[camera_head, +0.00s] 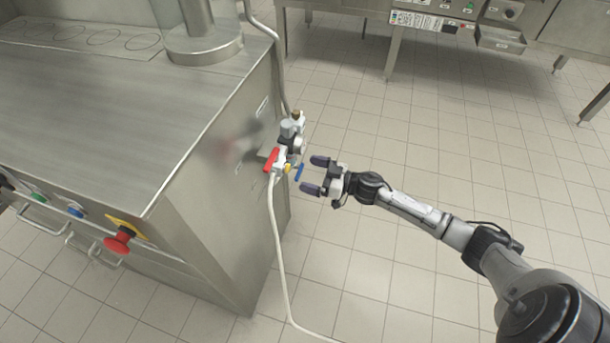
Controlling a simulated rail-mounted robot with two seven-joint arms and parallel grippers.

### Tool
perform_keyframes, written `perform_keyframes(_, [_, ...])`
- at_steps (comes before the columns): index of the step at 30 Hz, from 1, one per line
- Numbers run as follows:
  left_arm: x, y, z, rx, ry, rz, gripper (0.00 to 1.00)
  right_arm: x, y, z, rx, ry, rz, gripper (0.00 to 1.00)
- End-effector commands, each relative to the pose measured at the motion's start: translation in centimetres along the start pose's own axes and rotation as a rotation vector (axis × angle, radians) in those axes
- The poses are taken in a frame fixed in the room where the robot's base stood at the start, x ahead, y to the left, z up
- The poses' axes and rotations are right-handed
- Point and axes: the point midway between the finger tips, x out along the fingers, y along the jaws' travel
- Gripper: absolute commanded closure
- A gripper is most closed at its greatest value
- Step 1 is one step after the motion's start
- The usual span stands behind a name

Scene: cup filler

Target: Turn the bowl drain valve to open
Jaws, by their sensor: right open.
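A valve assembly (290,130) is mounted on the right side of the steel machine, with grey fittings. It carries a red lever (271,159) on its left and a small blue lever (299,172) on its right. I cannot tell which of these is the bowl drain valve's handle. My right gripper (315,175) is open and empty, just right of the blue lever. Its two dark fingers point left toward the lever, with a gap that looks small; I see no contact. My left gripper is not in view.
The steel machine (90,100) fills the left, with a red emergency button (119,241) at its front corner. A pale hose (279,250) runs from the valve assembly down to the floor. Steel benches (410,22) stand at the back. The tiled floor (440,130) between is clear.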

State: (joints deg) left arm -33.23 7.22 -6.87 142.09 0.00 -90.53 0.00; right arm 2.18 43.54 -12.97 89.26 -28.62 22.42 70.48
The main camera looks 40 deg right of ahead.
Motion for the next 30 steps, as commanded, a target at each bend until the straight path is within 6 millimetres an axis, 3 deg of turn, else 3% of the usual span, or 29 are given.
perform_keyframes(7, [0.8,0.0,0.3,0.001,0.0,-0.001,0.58,2.0,0.0,0.1,-0.001,0.0,0.0,0.04])
perform_keyframes(19, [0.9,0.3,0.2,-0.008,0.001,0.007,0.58,2.3,0.0,0.0,0.0,-0.001,0.001,0.04])
perform_keyframes(30, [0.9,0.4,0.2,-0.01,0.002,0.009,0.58,2.3,0.0,0.0,0.0,-0.001,0.001,0.39])
